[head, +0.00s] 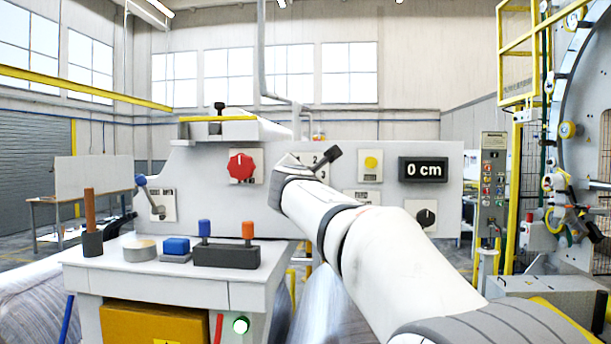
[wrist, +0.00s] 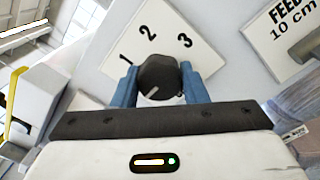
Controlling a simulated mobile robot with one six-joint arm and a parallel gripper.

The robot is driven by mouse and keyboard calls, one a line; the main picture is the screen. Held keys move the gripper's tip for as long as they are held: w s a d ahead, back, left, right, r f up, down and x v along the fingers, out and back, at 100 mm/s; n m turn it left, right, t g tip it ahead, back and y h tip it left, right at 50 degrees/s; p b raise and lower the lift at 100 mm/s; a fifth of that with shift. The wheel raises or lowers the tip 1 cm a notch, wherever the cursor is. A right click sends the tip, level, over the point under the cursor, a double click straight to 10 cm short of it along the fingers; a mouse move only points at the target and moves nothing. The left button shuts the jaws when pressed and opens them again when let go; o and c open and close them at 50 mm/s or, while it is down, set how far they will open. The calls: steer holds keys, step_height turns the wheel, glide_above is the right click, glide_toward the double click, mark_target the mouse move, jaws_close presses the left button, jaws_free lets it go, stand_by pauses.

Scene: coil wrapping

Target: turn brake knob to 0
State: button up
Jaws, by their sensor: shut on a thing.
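In the wrist view, a round black knob (wrist: 160,78) sits on a white dial plate (wrist: 112,50) marked 1, 2 and 3. Its white pointer line points to the lower left of the picture, below the 1. I see no 0 mark; that part of the plate is hidden by my gripper. My gripper (wrist: 160,86) is shut on the knob, with one blue finger on each side.
A red knob (head: 241,166) is left of my arm on the grey panel. A yellow button (head: 371,163), a "0 cm" display (head: 423,170) and a black knob (head: 427,215) are to the right. A control desk (head: 160,291) with several coloured controls stands at lower left.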

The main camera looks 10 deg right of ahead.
steer(key=shift+f, duration=0.1)
stand_by(0.3)
steer(key=o, duration=1)
steer(key=shift+c, duration=0.2)
steer(key=b+v, duration=0.2)
steer(key=v, duration=0.5)
steer(key=shift+s, duration=0.4)
steer(key=shift+a, duration=0.1)
